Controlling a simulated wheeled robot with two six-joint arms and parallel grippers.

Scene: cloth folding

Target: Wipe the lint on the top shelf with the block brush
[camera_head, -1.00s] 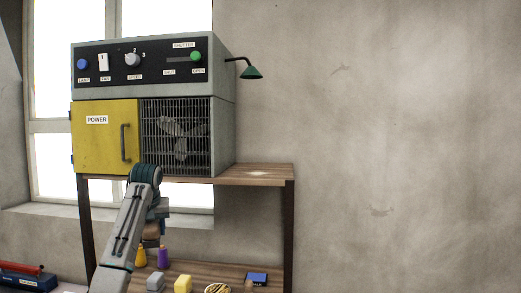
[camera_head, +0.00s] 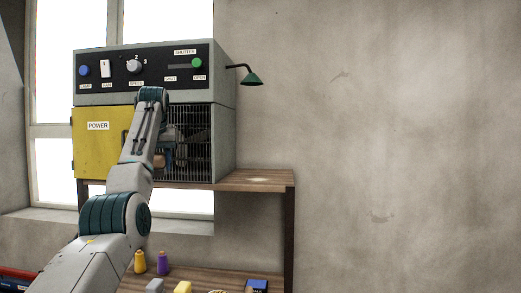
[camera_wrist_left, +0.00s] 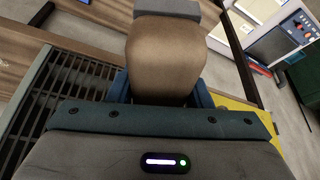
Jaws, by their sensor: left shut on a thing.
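The block brush (camera_head: 159,161), a brown block, is held in front of the dark fan grille and a little above the top shelf's level. My left gripper (camera_head: 168,150) is shut on it, partly hidden by my own arm. In the left wrist view the brown brush block (camera_wrist_left: 165,55) sits between the fingers, with a grey strip at its far end. The top shelf (camera_head: 225,182) is wooden. A pale patch of lint (camera_head: 259,181) lies on its bare right part, to the right of the brush and apart from it. My right gripper is not in view.
A grey machine (camera_head: 222,125) with a yellow door (camera_head: 95,150) fills the shelf's left part. A green lamp (camera_head: 252,79) hangs above the lint. The lower board holds yellow (camera_head: 140,263) and purple (camera_head: 162,264) spools and a blue box (camera_head: 257,286). Space right of the shelf is clear.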

